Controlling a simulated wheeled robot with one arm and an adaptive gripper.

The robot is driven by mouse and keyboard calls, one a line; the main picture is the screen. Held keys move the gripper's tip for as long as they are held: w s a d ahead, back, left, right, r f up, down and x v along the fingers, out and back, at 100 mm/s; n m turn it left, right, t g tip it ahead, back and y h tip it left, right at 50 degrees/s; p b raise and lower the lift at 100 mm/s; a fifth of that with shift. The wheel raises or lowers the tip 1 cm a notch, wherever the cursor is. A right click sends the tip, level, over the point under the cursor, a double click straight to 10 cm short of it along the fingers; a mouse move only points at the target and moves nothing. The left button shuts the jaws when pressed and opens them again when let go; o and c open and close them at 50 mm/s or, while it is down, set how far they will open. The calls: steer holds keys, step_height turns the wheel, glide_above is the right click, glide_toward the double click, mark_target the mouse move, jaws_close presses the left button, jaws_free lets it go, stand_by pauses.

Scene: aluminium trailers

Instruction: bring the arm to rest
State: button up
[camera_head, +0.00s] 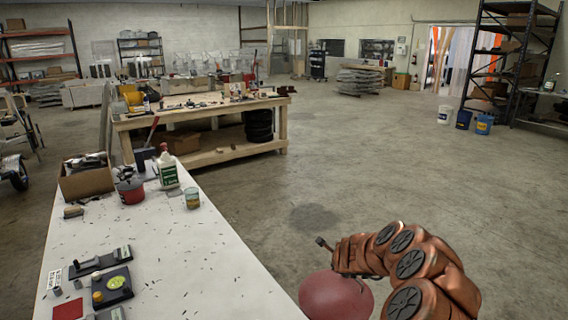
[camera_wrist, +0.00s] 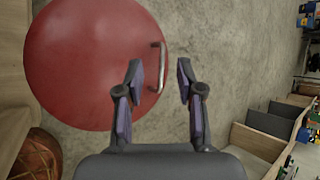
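My arm (camera_head: 410,265), copper-coloured with dark round caps, is folded at the lower right of the head view, past the white table's right edge. My gripper (camera_wrist: 160,75) shows in the wrist view with its two dark fingers apart and a clear gap between them. A metal handle shows in that gap, at the edge of a large red round surface (camera_wrist: 85,60); I see no finger closed on it. A red rounded shape (camera_head: 335,296) also shows below the arm in the head view. Whether it is part of my body I cannot tell.
A white table (camera_head: 190,250) with a glue bottle (camera_head: 167,168), red tub (camera_head: 131,191), cardboard box (camera_head: 86,182) and small fixtures lies at left. A wooden workbench (camera_head: 230,155) stands behind. Open concrete floor (camera_head: 370,165) lies beyond the arm. Wooden bins (camera_wrist: 262,135) show at the wrist view's lower right.

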steer(key=s+a+r+n+t+y, duration=0.15)
steer(key=a+r+n+y, duration=0.5)
steer(key=a+r, duration=0.85)
steer(key=s+a+r+n+g+y, duration=0.35)
steer(key=s+a+r+n, duration=0.7)
steer(key=s, duration=0.35)
steer(key=s+d+n+g+h, duration=0.1)
steer(key=s+n+g, duration=0.15)
steer(key=s, duration=0.65)
steer(key=s+d+n+g+h, duration=0.15)
steer(key=s+n, duration=0.25)
steer(key=s, duration=0.5)
steer(key=s+d+f+n+g+h, duration=0.1)
steer(key=s+d+f+g+h, duration=0.1)
steer(key=s+d, duration=0.7)
steer(key=s+d+f+n+g+h, duration=0.2)
steer(key=s+d, duration=0.7)
steer(key=s, duration=0.6)
steer(key=shift+f+h, duration=0.9)
steer(key=shift+h, duration=0.05)
